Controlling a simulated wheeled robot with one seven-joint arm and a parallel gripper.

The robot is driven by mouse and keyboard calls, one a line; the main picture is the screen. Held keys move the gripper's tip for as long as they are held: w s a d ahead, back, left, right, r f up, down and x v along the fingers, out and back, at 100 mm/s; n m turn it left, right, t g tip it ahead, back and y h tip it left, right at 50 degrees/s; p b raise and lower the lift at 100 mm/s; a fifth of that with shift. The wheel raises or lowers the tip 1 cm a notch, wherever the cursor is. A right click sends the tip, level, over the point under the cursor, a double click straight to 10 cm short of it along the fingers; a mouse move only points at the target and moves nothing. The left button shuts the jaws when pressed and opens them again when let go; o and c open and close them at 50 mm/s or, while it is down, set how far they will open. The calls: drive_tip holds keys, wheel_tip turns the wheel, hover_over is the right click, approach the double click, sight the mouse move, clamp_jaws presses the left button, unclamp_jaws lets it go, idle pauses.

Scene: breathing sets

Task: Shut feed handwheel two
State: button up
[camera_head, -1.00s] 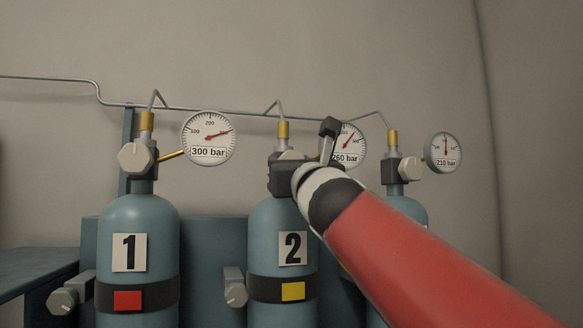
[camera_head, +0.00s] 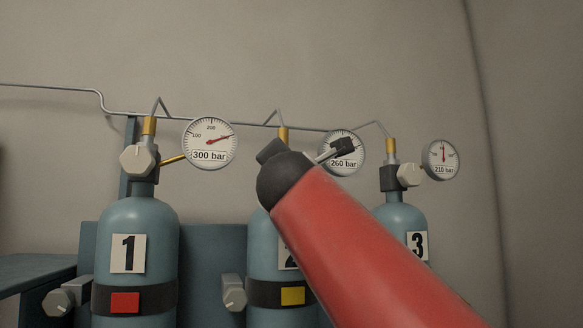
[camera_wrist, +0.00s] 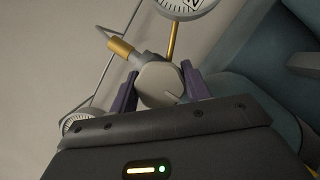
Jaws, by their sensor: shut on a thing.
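In the wrist view, feed handwheel two (camera_wrist: 160,84) is a pale round wheel. My gripper (camera_wrist: 159,90) is shut on it, with one purple finger on each side. In the head view, my red arm and dark wrist hide the wheel, the valve and most of my gripper. Blue-green cylinder 2 (camera_head: 262,240) stands upright below, its number label partly covered by my arm. A brass fitting (camera_head: 284,135) rises above the valve. The 260 bar gauge (camera_head: 351,167) is partly covered by a dark part on my wrist. How far the wheel is turned cannot be told.
Cylinder 1 (camera_head: 155,225) stands on the left with its own pale handwheel (camera_head: 135,159) and 300 bar gauge (camera_head: 210,143). Cylinder 3 (camera_head: 394,218) stands on the right with its handwheel (camera_head: 409,175) and 210 bar gauge (camera_head: 441,160). A thin pipe (camera_head: 231,122) runs above.

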drive_tip(key=m+g+h+p, duration=0.1)
drive_tip(key=m, duration=0.2)
drive_tip(key=m+g+h+p, duration=0.1)
drive_tip(key=m+p, duration=0.1)
drive_tip(key=m, duration=0.1)
drive_tip(key=shift+r, duration=0.15)
drive_tip(key=m+p, duration=0.1)
drive_tip(key=m, duration=0.1)
drive_tip(key=m+g+p, duration=0.1)
drive_tip(key=m+p, duration=0.1)
drive_tip(key=shift+m+g, duration=0.3)
drive_tip(key=shift+m, duration=0.1)
drive_tip(key=m+g, duration=0.1)
drive_tip(key=m, duration=0.1)
drive_tip(key=m+p, duration=0.1)
drive_tip(key=shift+f+m+g+y, duration=0.3)
drive_tip(key=shift+m+g+y, duration=0.1)
drive_tip(key=m+g+y, duration=0.1)
drive_tip(key=m, duration=0.2)
drive_tip(key=shift+m+y, duration=0.3)
drive_tip(key=shift+y, duration=0.1)
drive_tip(key=shift+f+g, duration=0.1)
drive_tip(key=shift+g, duration=0.2)
drive_tip(key=o, duration=1)
drive_tip(key=shift+c, duration=0.2)
drive_tip(key=v, duration=0.7)
drive_tip(key=shift+s, duration=0.4)
